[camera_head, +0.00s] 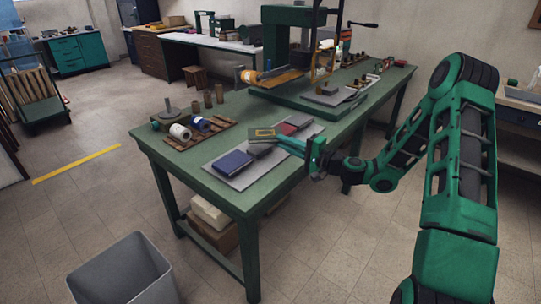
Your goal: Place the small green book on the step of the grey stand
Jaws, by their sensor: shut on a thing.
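The small green book (264,133), dark with a yellow rectangle on its cover, is at the tip of my gripper (288,143). My gripper reaches in from the right, its jaws shut on the book's near right side. The book appears over a flat grey board (243,178) on the green table; I cannot tell whether it touches anything below. A blue book (233,162) lies on the board at the near left, a red book (285,129) behind the gripper. The grey board may be the grey stand; its step is not clear from here.
The green table (185,160) has a wooden rack (206,134) with rolls at its left and a large green press (276,50) at the back. A grey item (299,120) lies beyond the red book. A grey bin (122,275) stands on the floor in front.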

